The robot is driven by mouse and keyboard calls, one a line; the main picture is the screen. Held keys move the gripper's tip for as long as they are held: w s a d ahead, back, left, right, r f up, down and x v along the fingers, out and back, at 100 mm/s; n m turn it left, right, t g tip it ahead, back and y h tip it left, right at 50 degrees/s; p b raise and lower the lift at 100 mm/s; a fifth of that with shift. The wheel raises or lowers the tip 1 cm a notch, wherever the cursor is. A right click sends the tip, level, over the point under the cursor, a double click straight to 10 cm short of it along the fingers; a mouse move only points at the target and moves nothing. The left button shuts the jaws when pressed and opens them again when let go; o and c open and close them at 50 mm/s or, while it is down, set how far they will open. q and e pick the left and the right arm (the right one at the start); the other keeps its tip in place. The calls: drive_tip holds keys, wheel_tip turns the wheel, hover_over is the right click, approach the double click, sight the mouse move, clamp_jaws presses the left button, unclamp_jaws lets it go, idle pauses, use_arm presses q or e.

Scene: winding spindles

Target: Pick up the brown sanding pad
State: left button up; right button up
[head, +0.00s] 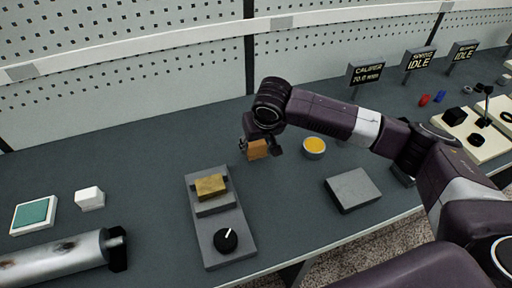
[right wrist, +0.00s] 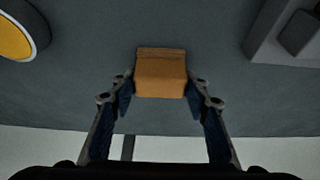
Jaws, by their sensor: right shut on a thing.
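The brown sanding pad (head: 257,149) is a small orange-brown block near the middle of the bench in the head view. My right gripper (head: 261,147) is shut on it from above. In the right wrist view the pad (right wrist: 161,73) sits between the two fingertips of the gripper (right wrist: 160,92). The head view does not clearly show whether the pad touches the bench. My left gripper is not in view.
A grey fixture (head: 212,238) with a brass block (head: 211,186) and black knob stands left of the gripper. A yellow-filled round tin (head: 314,147) and a grey block (head: 353,190) are to the right. A white cube (head: 89,198) and teal pad (head: 34,215) lie far left.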

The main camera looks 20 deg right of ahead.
drive_tip(key=shift+r, duration=0.1)
wheel_tip(320, 180, up, 20)
drive_tip(key=b, duration=0.1)
idle(0.4)
